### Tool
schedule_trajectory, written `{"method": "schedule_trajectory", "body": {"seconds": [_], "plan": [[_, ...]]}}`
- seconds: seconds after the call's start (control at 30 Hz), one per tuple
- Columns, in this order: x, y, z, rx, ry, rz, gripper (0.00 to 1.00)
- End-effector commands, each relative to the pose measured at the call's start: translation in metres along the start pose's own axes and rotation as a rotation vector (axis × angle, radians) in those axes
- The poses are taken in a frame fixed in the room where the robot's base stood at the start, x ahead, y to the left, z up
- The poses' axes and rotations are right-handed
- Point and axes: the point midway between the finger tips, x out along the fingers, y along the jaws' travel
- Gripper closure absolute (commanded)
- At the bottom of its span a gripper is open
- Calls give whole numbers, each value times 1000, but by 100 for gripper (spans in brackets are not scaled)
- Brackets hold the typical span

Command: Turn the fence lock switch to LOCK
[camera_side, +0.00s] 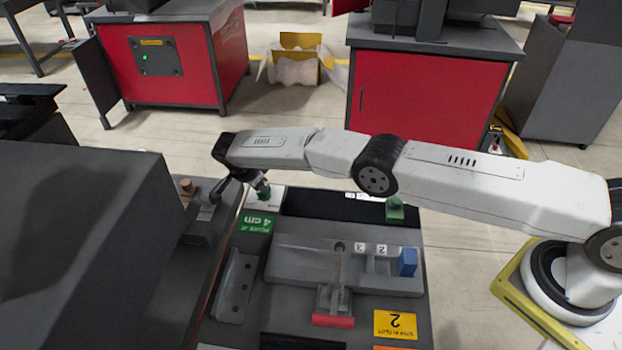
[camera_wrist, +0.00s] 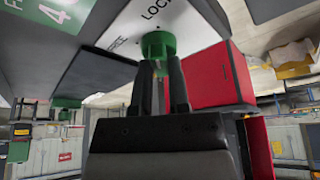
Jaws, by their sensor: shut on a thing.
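The fence lock switch is a green knob (camera_wrist: 158,44) on a white label plate (camera_wrist: 205,28) in the wrist view.
A grey fixture (camera_side: 295,262) with a blue block (camera_side: 407,263) and a red-ended lever (camera_side: 333,320) lies in front. Another green block (camera_side: 395,210) stands at the back right. A dark box (camera_side: 80,250) stands close at the left. Red cabinets (camera_side: 420,90) are behind.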

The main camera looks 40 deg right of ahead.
Motion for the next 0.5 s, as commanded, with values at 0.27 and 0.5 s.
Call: {"method": "schedule_trajectory", "body": {"seconds": [0.27,0.5], "plan": [[1,1,1,-1,-1,4,76],[0,1,0,-1,0,2,44]]}}
